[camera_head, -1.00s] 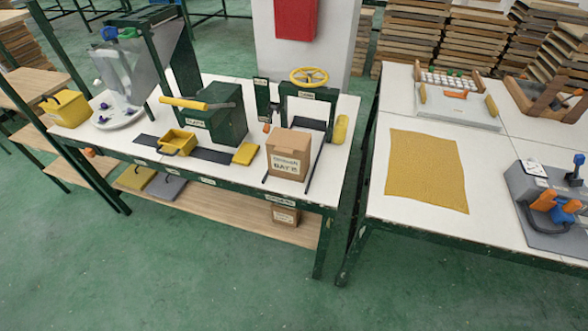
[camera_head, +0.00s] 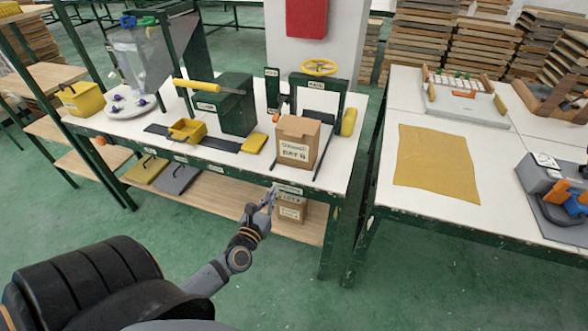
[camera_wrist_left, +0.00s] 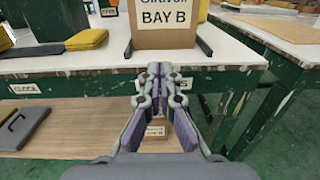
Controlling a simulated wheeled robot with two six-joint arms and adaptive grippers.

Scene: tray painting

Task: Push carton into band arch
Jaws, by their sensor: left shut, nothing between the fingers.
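The carton (camera_head: 296,143) is a brown box labelled "BAY B". It stands upright on the white table between two dark rails, in front of the dark green band arch (camera_head: 318,97) with a yellow handwheel on top. In the left wrist view the carton (camera_wrist_left: 165,22) is straight ahead, its top cut off. My left gripper (camera_head: 271,194) is shut and empty, in front of the table edge and below and left of the carton, not touching it. In the left wrist view its fingertips (camera_wrist_left: 160,68) meet just below the carton. My right gripper is not in view.
A yellow pad (camera_head: 254,143) lies left of the carton. A yellow cylinder (camera_head: 349,121) stands right of the arch. Another carton (camera_head: 291,209) sits on the lower shelf. A second table (camera_head: 385,222) with a yellow cloth (camera_head: 436,163) stands to the right, across a narrow gap.

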